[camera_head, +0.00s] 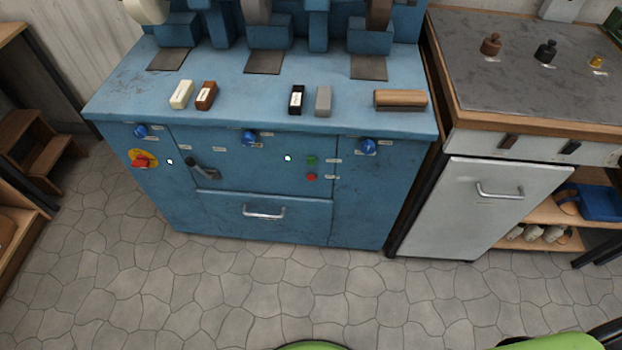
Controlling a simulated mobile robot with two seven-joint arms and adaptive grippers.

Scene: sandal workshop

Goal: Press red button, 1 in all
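A small round red button (311,177) sits on the front panel of the blue machine (225,222), right of its middle. A green button (311,160) is directly above it, and small white labels lie to the right of both. A larger red knob (141,162) on a yellow disc is at the left of the same front panel. Whether the red button is pressed in cannot be told at this size. Nothing covers it. Neither of my grippers is in view.
The machine's front also has a black lever (203,170), blue knobs (249,138) and a drawer handle (263,212). Several small blocks (297,99) lie on its top. A grey-topped cabinet (510,195) stands at the right. The stone floor (265,285) before the machine is clear.

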